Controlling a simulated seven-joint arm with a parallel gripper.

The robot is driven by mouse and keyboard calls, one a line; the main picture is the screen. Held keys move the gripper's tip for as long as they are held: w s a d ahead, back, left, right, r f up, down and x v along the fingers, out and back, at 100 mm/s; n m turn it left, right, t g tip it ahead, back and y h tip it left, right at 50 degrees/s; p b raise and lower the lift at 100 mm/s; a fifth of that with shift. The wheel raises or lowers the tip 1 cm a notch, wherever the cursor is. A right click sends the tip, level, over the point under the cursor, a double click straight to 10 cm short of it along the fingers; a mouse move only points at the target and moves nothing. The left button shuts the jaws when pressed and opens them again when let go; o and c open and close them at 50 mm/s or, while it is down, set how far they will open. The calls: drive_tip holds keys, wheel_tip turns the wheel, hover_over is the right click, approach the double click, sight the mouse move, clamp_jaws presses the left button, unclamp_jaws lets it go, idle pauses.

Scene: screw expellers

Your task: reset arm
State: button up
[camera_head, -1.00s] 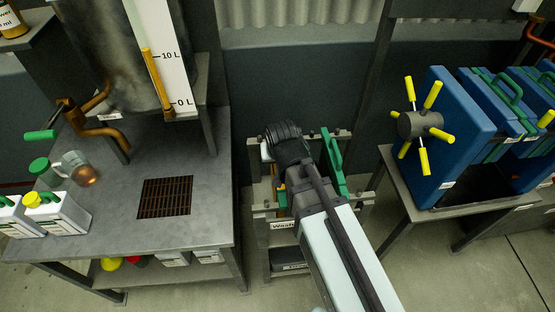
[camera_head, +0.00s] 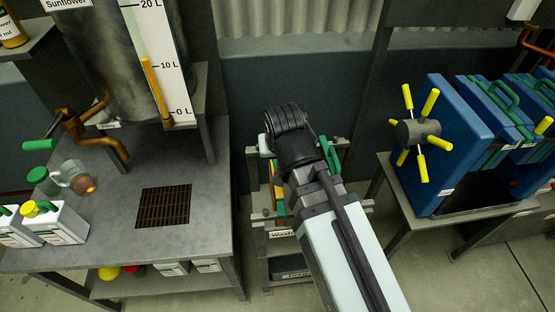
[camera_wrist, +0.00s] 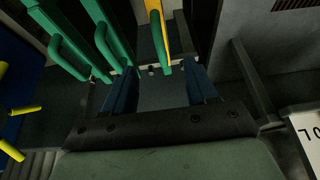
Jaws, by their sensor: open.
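My arm reaches up the middle of the head view, its dark wrist (camera_head: 290,135) over a metal rack (camera_head: 262,238) with a partly hidden label. The wrist hides the fingers there. In the wrist view, my gripper (camera_wrist: 161,88) shows two blue fingers spread apart with nothing between them. A green handle (camera_head: 331,157) and a yellow part (camera_head: 278,190) also show at the rack in the head view. I cannot tell how far the fingertips are from the handles.
A grey table (camera_head: 100,205) with a grate, jug and white canisters stands left, below a metal tank (camera_head: 120,60) with a scale. A blue plate press (camera_head: 455,135) with a yellow-spoked wheel stands right on a metal stand. Floor shows between the stands.

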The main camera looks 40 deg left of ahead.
drive_tip(key=shift+v, duration=1.05)
